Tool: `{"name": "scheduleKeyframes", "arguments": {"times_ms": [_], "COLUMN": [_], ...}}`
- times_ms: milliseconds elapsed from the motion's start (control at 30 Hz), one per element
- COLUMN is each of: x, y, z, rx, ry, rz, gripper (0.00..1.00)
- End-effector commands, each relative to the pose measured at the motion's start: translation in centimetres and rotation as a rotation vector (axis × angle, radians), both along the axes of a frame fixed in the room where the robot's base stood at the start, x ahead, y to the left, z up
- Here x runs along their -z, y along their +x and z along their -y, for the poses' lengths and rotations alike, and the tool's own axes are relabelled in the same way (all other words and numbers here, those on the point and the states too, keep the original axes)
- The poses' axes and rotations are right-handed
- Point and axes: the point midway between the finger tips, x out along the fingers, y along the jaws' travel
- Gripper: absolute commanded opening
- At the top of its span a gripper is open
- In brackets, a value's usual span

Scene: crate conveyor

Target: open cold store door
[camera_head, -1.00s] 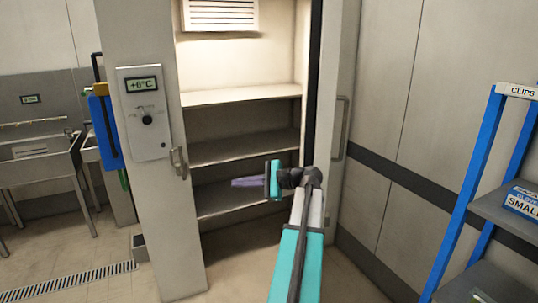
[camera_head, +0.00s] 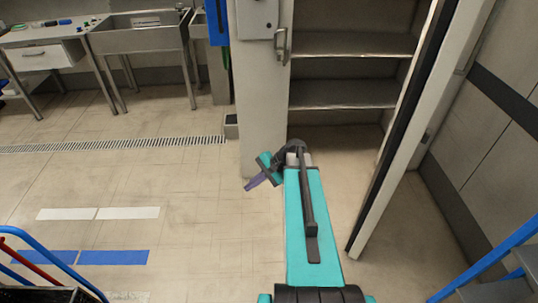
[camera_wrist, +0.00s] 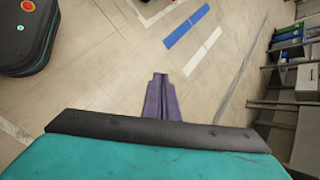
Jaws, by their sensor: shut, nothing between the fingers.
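The cold store door (camera_head: 400,135) stands open at the right of the opening in the head view. It shows nearly edge-on, with a dark seal along its inner edge. The cold store (camera_head: 345,120) is open to view, with empty grey shelves. A metal fitting (camera_head: 282,45) is on the post left of the opening. My gripper (camera_head: 254,184) is low in front of that post, pointing left and down, apart from the door. Its purple fingers are together and empty; they also show in the wrist view (camera_wrist: 162,98), pointing over bare floor.
Sinks (camera_head: 140,35) and a workbench (camera_head: 45,45) stand at the back left. A floor drain (camera_head: 120,145) runs before them. Blue frames show at both lower corners, the right one (camera_head: 490,258) beyond the door. The tiled floor at left is open, with white and blue markings.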

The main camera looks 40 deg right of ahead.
Motion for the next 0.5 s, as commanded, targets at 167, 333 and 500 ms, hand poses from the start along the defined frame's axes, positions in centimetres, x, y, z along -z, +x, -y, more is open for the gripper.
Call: {"name": "scheduleKeyframes", "arguments": {"times_ms": [167,333,500], "x": [6.2,11.2,15.6], "y": [-2.3,-5.4,-9.2], "z": [-6.5,-11.7,-15.9], "rx": [-0.189,-0.379,-0.579], "ry": [-0.07,-0.138,-0.205], "rz": [-0.07,-0.127,-0.175], "gripper": [0.0,0.0,0.0]}}
